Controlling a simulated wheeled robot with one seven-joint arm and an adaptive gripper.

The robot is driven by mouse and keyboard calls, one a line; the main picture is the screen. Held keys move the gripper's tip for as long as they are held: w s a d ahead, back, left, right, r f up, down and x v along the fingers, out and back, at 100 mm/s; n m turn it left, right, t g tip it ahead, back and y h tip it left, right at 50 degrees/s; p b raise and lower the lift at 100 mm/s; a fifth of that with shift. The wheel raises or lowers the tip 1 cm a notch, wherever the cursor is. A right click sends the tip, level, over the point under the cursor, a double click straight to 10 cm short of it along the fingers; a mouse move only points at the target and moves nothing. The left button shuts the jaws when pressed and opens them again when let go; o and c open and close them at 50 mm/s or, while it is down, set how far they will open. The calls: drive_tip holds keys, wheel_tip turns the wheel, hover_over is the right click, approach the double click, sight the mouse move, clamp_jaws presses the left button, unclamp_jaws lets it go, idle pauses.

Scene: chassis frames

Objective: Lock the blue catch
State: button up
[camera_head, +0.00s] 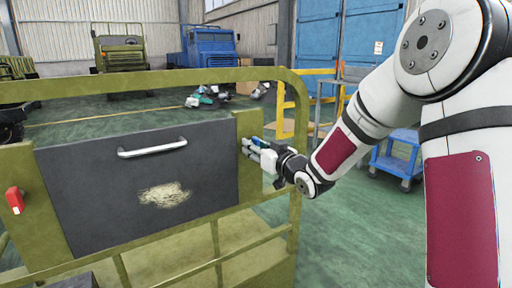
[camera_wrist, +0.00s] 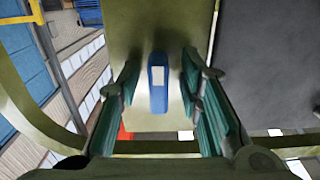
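The blue catch (camera_wrist: 157,98), with a pale square on its face, is mounted on the olive panel in the wrist view. My gripper (camera_wrist: 161,70) is open, with one teal-padded finger on each side of the catch. A gap shows between each finger and the catch. In the head view my gripper (camera_head: 252,146) is at the right end of the olive frame, beside the dark panel (camera_head: 90,190). There the fingers largely cover the catch, and its contact with the panel cannot be made out.
The dark panel carries a silver handle (camera_head: 152,147). A red catch (camera_head: 14,200) is on the frame's left side. The olive railing (camera_head: 270,75) arches above and around my gripper. A blue cart (camera_head: 398,158) and yellow rails (camera_head: 290,105) stand behind; green floor lies open at right.

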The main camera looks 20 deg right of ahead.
drive_tip(key=v, duration=1.2)
idle(0.4)
